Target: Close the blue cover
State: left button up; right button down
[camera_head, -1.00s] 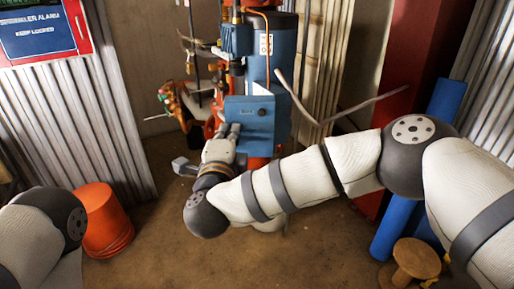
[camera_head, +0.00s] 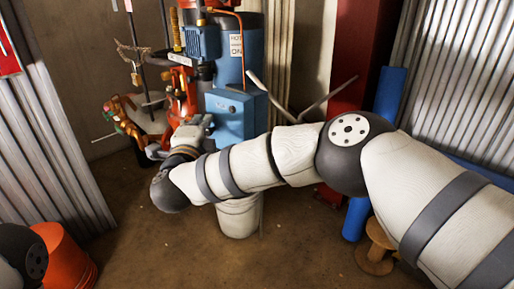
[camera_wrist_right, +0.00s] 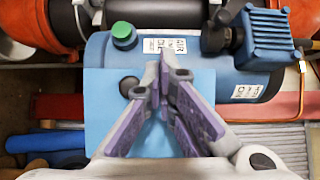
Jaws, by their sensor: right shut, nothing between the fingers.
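The blue cover (camera_head: 226,116) is a flat blue panel with a dark round knob, at the front of the blue tank. It also shows in the right wrist view as a light blue panel (camera_wrist_right: 105,100), its knob left of my fingers. I cannot tell how far open it stands. My right gripper (camera_head: 203,122) is at the cover's left side in the head view. In the wrist view its purple-padded fingers (camera_wrist_right: 164,68) are shut and empty in front of the panel, hiding part of it. I cannot tell whether they touch it. My left gripper is out of view.
The blue tank (camera_head: 252,50) carries a motor (camera_head: 202,41) and pipes. A white bucket (camera_head: 238,216) stands below my right arm. An orange bucket (camera_head: 65,258) is at lower left, a wooden spool (camera_head: 374,256) at lower right. The floor between is clear.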

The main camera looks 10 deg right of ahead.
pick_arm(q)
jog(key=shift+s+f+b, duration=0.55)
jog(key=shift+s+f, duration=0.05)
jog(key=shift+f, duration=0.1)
pick_arm(e)
jog(key=x, duration=0.3)
